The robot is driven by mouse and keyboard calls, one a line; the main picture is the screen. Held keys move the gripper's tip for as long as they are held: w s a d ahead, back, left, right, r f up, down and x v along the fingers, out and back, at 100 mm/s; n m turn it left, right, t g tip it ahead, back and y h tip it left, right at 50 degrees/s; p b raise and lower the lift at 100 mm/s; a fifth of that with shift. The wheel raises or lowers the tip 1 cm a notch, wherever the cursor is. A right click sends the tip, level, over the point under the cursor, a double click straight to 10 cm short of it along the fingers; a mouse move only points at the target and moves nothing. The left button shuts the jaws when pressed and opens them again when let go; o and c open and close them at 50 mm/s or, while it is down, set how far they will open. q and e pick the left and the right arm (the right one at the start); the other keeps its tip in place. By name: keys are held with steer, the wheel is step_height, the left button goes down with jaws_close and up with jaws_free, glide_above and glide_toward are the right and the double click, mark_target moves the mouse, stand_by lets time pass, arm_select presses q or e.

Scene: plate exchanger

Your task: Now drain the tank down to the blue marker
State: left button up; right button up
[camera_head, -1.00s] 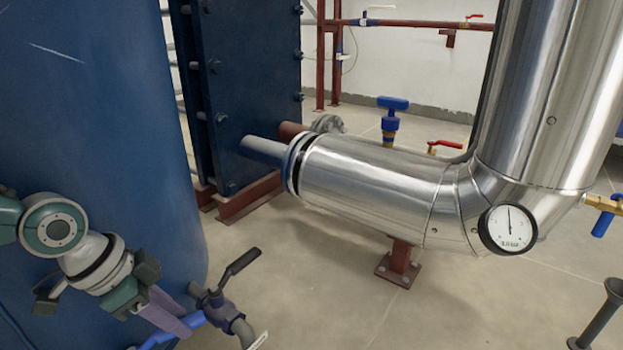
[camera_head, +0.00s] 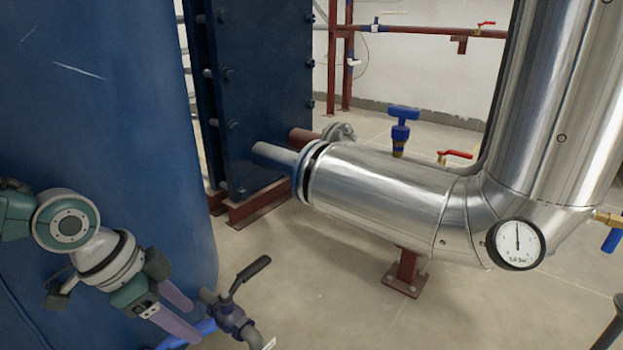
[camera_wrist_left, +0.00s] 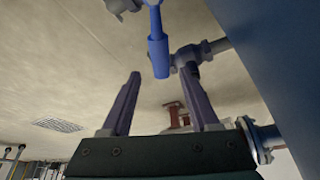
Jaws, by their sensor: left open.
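The large dark blue tank (camera_head: 100,110) fills the left of the head view. Low at its right side is a dark valve (camera_head: 232,318) with a black lever (camera_head: 250,275) tilted up to the right. A bright blue handle (camera_head: 198,331) shows beside it, partly hidden. My left gripper (camera_head: 190,322), with purple fingers, is open at the tank's lower side, left of the valve. In the left wrist view, the blue handle (camera_wrist_left: 157,52) lies beyond and roughly between the open fingertips (camera_wrist_left: 159,72); I cannot tell whether they touch it. I cannot make out a blue marker. My right gripper is not in view.
A shiny metal pipe (camera_head: 375,195) with a round gauge (camera_head: 517,244) stands right of the valve on a red support (camera_head: 406,274). A blue-handled valve (camera_head: 402,125) and a red-handled valve (camera_head: 456,155) are behind it. The floor (camera_head: 320,290) between tank and support is clear.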

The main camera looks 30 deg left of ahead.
arm_select(q)
step_height(320, 180, up, 18)
steer(key=p, duration=1.2)
steer(key=shift+f, duration=0.1)
steer(key=shift+c, duration=0.2)
